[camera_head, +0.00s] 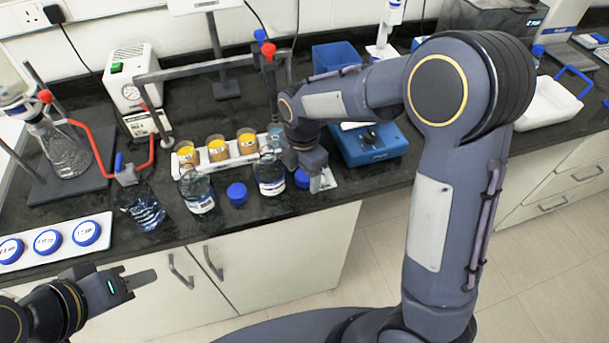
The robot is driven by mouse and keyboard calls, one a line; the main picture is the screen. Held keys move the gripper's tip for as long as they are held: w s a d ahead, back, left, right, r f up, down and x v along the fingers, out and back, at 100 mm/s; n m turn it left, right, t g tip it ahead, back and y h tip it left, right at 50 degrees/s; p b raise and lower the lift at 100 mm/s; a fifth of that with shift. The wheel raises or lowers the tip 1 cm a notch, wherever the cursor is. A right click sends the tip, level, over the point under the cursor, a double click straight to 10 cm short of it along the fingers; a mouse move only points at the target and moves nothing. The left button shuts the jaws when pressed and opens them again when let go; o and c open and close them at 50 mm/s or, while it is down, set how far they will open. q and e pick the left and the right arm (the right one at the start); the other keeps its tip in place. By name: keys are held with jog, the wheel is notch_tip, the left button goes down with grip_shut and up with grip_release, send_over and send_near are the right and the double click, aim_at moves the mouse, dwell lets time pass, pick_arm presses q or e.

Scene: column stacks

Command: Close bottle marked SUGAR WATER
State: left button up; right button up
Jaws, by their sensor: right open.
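Two clear glass bottles with white and blue labels stand without caps near the bench's front edge: a left bottle (199,192) and a right bottle (270,177). The label text is too small to read, so I cannot tell which is SUGAR WATER. One blue cap (237,193) lies between the bottles. Another blue cap (302,178) is just right of the right bottle, by my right gripper (306,172). My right gripper is open and points down there, partly hiding that cap; contact is unclear. My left gripper (140,281) is low at the left, in front of the bench, away from the bottles.
A white rack (222,162) with orange-topped jars stands behind the bottles. A crumpled clear blue object (147,212) lies left of them. A white tray (30,262) with round blue lids is at the far left. A blue device (372,146) stands right of my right gripper.

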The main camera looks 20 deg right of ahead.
aim_at(302, 176)
jog(key=c, duration=1)
jog(key=shift+c, duration=0.2)
jog(key=shift+r, duration=0.6)
notch_tip(302, 176, up, 2)
jog(key=shift+r, duration=0.2)
jog(key=s+a+r+b, duration=0.2)
jog(key=s+a+r, duration=0.3)
jog(key=s+r, duration=0.4)
jog(key=s, duration=0.4)
jog(key=shift+r, duration=0.2)
jog(key=shift+a, duration=0.1)
